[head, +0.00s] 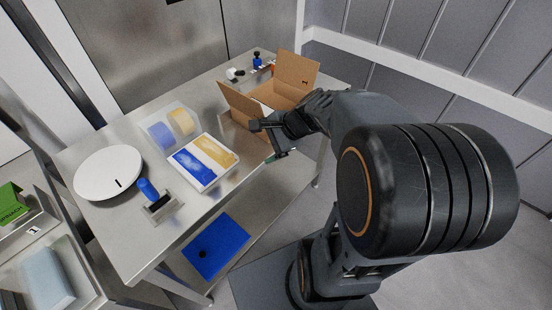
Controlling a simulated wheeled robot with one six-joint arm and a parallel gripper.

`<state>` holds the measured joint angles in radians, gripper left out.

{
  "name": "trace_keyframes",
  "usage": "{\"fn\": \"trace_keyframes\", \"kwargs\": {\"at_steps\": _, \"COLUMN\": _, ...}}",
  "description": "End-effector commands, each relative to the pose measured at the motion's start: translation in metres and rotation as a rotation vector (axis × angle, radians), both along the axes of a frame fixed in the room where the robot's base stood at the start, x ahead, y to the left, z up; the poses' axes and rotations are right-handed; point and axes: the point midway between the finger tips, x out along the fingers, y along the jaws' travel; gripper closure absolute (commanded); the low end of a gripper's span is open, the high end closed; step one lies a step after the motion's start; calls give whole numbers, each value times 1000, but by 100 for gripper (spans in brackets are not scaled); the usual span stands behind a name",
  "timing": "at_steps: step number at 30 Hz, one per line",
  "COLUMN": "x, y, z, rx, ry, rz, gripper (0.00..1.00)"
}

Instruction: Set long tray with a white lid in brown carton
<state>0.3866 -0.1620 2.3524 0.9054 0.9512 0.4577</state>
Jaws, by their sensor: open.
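The brown carton (295,76) stands open at the back right of the steel table, flaps up, with a pale interior partly showing. My gripper (268,141) is open, in front of the carton's near side in the picture, and hides part of it. I see nothing between its fingers. I cannot pick out a long tray with a white lid for certain. A white-edged flat tray (204,187) with blue and yellow areas lies left of my gripper.
A clear container (150,118) with blue and yellow contents lies behind the flat tray. A white round plate (108,173) and a blue-handled tool (149,190) are at left. Small bottles (257,60) stand behind the carton. A blue sheet (216,246) lies on the lower shelf.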

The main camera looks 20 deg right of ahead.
Motion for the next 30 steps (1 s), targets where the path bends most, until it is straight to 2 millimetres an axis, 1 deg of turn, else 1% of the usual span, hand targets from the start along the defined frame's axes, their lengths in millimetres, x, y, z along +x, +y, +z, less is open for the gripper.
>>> {"fn": "trace_keyframes", "kwargs": {"at_steps": 1, "x": -18, "y": 15, "z": 2, "rx": -139, "ry": -41, "rz": 178, "gripper": 13}}
{"fn": "trace_keyframes", "kwargs": {"at_steps": 2, "x": -28, "y": 19, "z": 1, "rx": -222, "ry": -63, "rz": 283, "gripper": 13}}
{"fn": "trace_keyframes", "kwargs": {"at_steps": 3, "x": -40, "y": 24, "z": 1, "rx": -328, "ry": -93, "rz": 415, "gripper": 13}}
{"fn": "trace_keyframes", "kwargs": {"at_steps": 6, "x": -64, "y": 27, "z": 1, "rx": -561, "ry": -162, "rz": 709, "gripper": 13}}
{"fn": "trace_keyframes", "kwargs": {"at_steps": 9, "x": -78, "y": 24, "z": 4, "rx": -745, "ry": -218, "rz": 933, "gripper": 13}}
{"fn": "trace_keyframes", "kwargs": {"at_steps": 12, "x": -85, "y": 20, "z": 8, "rx": -874, "ry": -255, "rz": 1086, "gripper": 13}}
{"fn": "trace_keyframes", "kwargs": {"at_steps": 15, "x": -89, "y": 18, "z": 10, "rx": -947, "ry": -273, "rz": 1172, "gripper": 13}}
{"fn": "trace_keyframes", "kwargs": {"at_steps": 18, "x": -90, "y": 17, "z": 11, "rx": -978, "ry": -280, "rz": 1208, "gripper": 13}}
{"fn": "trace_keyframes", "kwargs": {"at_steps": 26, "x": -90, "y": 17, "z": 12, "rx": -982, "ry": -279, "rz": 1211, "gripper": 13}}
{"fn": "trace_keyframes", "kwargs": {"at_steps": 29, "x": -90, "y": 16, "z": 22, "rx": -985, "ry": -283, "rz": 1206, "gripper": 13}}
{"fn": "trace_keyframes", "kwargs": {"at_steps": 30, "x": -90, "y": 16, "z": 27, "rx": -988, "ry": -285, "rz": 1205, "gripper": 17}}
